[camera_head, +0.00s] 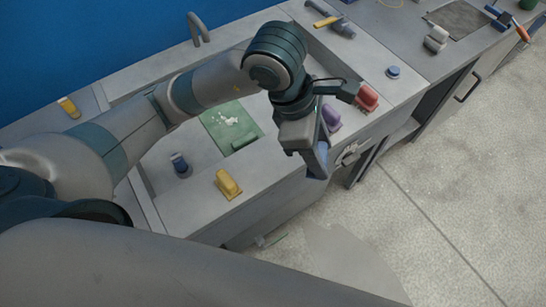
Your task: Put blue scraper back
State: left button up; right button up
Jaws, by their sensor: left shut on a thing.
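My left gripper (312,150) reaches in from the left and hangs over the front edge of the worktop, pointing down. It is shut on the blue scraper (319,161), a slim blue-grey piece mostly hidden by the jaws. The scraper is held tilted beside the front edge, and I cannot tell if it touches the edge. My right gripper is not in view.
A green panel (229,127) with white bits lies in the recess, near a dark blue item (180,163). A yellow block (228,184), a purple block (331,117) and a red block (367,97) stand along the front.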

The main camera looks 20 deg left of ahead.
pick_arm(q)
jog(key=shift+a, duration=0.1)
